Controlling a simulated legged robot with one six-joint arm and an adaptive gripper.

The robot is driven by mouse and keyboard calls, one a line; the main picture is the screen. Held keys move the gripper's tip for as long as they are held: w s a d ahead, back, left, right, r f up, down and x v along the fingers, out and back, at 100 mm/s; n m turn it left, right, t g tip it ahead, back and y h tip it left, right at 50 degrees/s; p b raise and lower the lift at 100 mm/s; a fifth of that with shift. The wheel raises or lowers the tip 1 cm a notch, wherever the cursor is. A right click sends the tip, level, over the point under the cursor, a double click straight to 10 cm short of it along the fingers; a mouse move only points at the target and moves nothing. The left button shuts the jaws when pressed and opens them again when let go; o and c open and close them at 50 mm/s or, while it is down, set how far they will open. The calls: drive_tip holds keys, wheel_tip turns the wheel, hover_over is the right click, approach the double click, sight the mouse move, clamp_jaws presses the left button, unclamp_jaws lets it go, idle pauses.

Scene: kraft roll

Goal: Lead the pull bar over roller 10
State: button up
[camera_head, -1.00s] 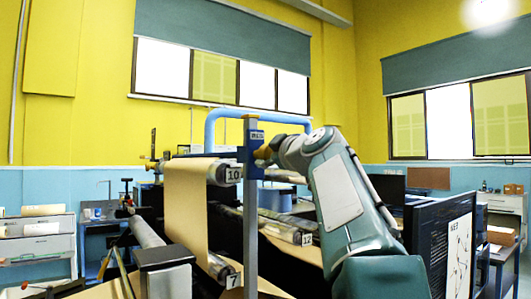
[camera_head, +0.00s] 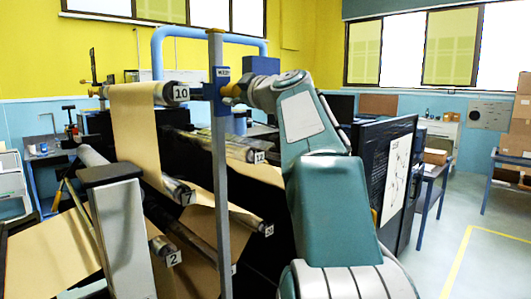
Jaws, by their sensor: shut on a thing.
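Roller 10 (camera_head: 172,92) is high on the frame, with its number on the near end. Brown kraft paper (camera_head: 135,130) lies over it and hangs down towards roller 7 (camera_head: 178,190). My arm reaches up from the lower right. My gripper (camera_head: 235,91) is at roller 10's height, to the right of its near end and close beside the grey post. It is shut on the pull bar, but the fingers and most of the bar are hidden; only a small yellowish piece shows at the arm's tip. I cannot tell how the bar lies against roller 10.
The grey upright post (camera_head: 223,200) with a blue block stands between roller 10 and my arm. Rollers 12 (camera_head: 240,152) and 2 (camera_head: 165,250) lie lower. A dark panel (camera_head: 385,180) stands right of my arm. Open floor (camera_head: 470,250) is at the far right.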

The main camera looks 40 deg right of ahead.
drive_tip(key=d+f, duration=0.7)
drive_tip(key=f, duration=0.5)
drive_tip(key=d+f, duration=0.8)
drive_tip(key=f, duration=0.5)
drive_tip(key=shift+w+f, duration=0.25)
drive_tip(key=shift+w, duration=0.05)
